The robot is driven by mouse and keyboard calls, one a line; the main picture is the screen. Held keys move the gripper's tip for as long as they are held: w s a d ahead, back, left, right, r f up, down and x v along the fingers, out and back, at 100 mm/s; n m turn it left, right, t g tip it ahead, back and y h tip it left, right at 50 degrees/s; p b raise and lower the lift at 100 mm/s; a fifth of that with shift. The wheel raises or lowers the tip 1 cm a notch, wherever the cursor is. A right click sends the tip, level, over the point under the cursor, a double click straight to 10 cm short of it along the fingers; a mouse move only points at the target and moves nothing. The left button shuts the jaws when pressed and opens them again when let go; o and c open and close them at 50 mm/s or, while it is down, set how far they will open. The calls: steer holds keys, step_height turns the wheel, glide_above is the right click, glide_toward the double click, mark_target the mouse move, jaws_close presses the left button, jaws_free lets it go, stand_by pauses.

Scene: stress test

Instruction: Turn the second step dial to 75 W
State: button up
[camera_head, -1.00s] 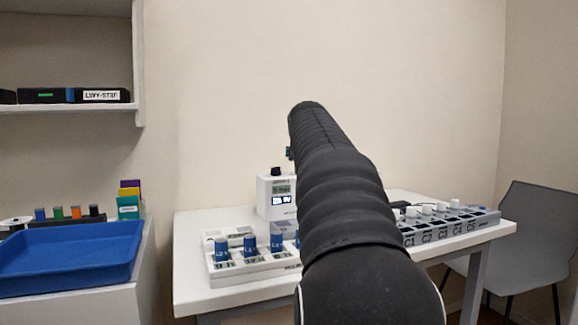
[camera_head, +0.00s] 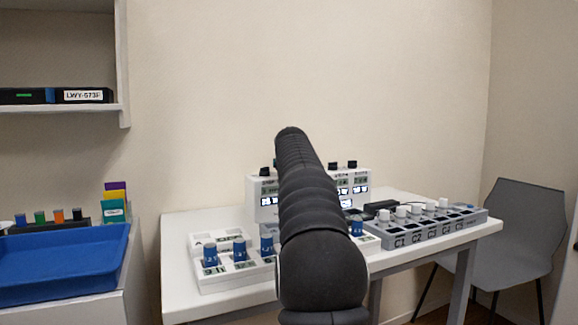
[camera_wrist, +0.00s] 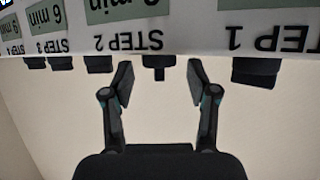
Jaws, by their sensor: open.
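The white step unit (camera_head: 263,204) stands at the back of the table, with black dials along its top edge; my arm hides its middle in the head view. The wrist view shows it upside down, with STEP labels. The STEP 2 dial (camera_wrist: 158,62), black with a narrow projecting part, appears between my gripper's (camera_wrist: 159,76) two open fingers. I see no contact. The watt settings cannot be read. My arm hides my gripper in the head view.
On the white table (camera_head: 190,285), a white rack with blue-capped vials (camera_head: 239,249) stands at front left. A grey block (camera_head: 440,232) with white caps is at right. A blue tray (camera_head: 65,262) is on the left cabinet, and a grey chair (camera_head: 520,235) at right.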

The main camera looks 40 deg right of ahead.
steer(key=shift+w+d+f, duration=0.2)
steer(key=shift+w+d, duration=0.1)
steer(key=shift+w, duration=0.1)
jaws_close()
